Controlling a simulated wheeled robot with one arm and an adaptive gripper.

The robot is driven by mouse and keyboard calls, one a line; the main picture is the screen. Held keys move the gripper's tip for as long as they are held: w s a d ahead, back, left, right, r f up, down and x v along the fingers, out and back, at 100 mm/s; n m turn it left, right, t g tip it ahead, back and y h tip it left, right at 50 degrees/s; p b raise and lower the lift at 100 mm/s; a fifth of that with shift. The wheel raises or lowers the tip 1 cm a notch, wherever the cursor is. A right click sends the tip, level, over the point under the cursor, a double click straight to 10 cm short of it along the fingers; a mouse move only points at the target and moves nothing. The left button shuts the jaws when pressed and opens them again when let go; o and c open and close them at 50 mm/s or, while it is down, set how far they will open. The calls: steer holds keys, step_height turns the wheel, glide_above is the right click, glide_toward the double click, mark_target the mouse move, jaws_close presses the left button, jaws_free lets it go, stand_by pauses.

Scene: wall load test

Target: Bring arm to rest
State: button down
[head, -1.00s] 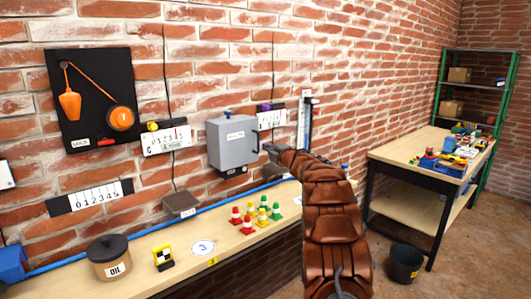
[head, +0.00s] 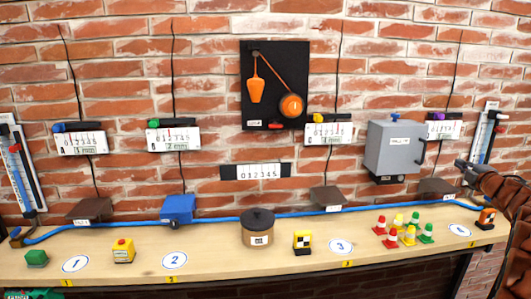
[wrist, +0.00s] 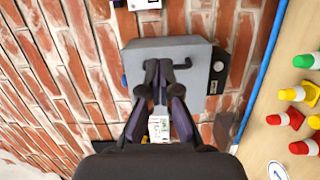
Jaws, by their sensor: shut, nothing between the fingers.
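My gripper (head: 462,166) shows at the right edge of the head view, at the end of my brown arm, raised above the right end of the bench. In the wrist view my gripper (wrist: 160,68) is shut and empty, its two dark fingers close together. It points toward the grey wall box (wrist: 190,55), which has a dark handle. In the head view the grey wall box (head: 390,150) hangs just left of my gripper. I cannot tell from the wrist view whether the fingertips touch the box; in the head view they look apart from it.
The wooden bench (head: 210,263) runs along the brick wall. Several small cones (head: 408,237), an oil pot (head: 257,240) and a checkered block (head: 302,241) stand on it. A black panel with orange pendulum (head: 275,85) and several gauges (head: 328,132) hang on the wall.

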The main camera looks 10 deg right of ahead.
steer(key=a+r+m+g+h, duration=0.3)
steer(key=a+r+m+h, duration=0.15)
steer(key=a+m, duration=0.2)
steer(key=s+a+f+m+g, duration=0.2)
steer(key=s+a+m, duration=0.15)
steer(key=a, duration=0.35)
steer(key=s+a+f+m+g, duration=0.2)
steer(key=s+a+m+g, duration=0.15)
steer(key=a, duration=0.25)
steer(key=s+a+f+g+y, duration=0.2)
steer(key=s+a+f, duration=0.4)
steer(key=s+a, duration=0.6)
steer(key=s+a+f+m+g+y, duration=0.1)
steer(key=s+a+f+g+y, duration=0.2)
steer(key=s+a, duration=0.9)
steer(key=s+a+f+m+g+y, duration=0.1)
steer(key=s+a+f+g, duration=0.5)
steer(key=s, duration=1.2)
steer(key=a+f+y, duration=0.1)
steer(key=a+f, duration=0.2)
steer(key=a, duration=0.3)
steer(key=shift+s+a+f+y, duration=0.2)
steer(key=shift+s+a+y, duration=0.15)
